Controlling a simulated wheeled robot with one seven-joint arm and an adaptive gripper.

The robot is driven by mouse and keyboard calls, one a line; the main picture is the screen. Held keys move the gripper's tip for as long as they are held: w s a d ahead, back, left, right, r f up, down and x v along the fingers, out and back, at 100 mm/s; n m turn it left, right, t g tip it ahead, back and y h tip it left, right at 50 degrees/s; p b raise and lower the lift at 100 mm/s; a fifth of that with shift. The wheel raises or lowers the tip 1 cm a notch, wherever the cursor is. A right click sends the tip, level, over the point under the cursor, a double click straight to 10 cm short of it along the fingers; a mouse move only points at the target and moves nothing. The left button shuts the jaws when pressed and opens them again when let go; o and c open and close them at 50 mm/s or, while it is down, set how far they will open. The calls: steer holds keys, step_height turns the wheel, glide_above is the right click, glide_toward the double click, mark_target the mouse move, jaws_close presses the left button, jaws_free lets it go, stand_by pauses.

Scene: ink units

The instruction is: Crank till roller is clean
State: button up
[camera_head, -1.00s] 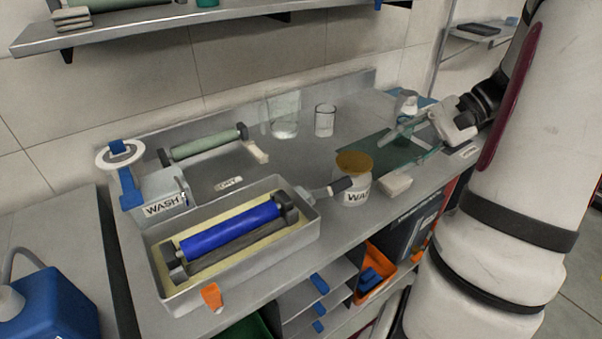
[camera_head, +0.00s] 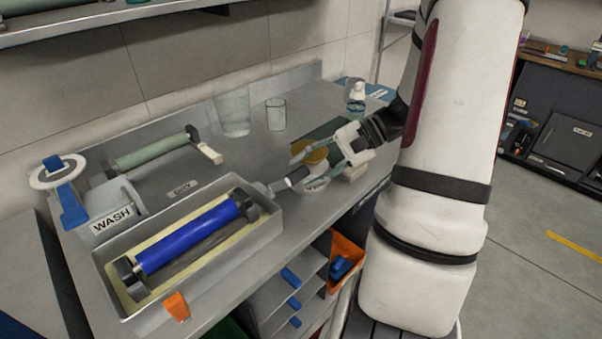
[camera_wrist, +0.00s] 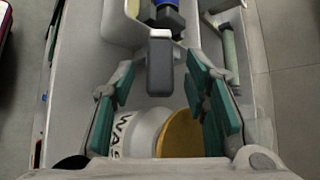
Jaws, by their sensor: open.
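A blue roller (camera_head: 190,238) lies in a grey metal tray (camera_head: 258,190) lined with yellow, at the left front of the bench. Its crank arm leaves the tray's right side and ends in a dark handle (camera_head: 292,178). In the wrist view the handle (camera_wrist: 160,66) lies ahead, between the lines of my fingers, with the blue roller (camera_wrist: 163,18) partly visible beyond. My gripper (camera_head: 300,156) is open and empty, just right of and behind the handle. The gripper (camera_wrist: 162,82) does not visibly touch it. How clean the roller is, I cannot tell.
A white WASH jar (camera_wrist: 143,130) with an amber lid (camera_wrist: 182,134) sits close under my fingers; the gripper partly hides its lid (camera_head: 314,152) in the head view.

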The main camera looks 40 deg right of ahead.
steer(key=shift+x, duration=1)
jaws_close()
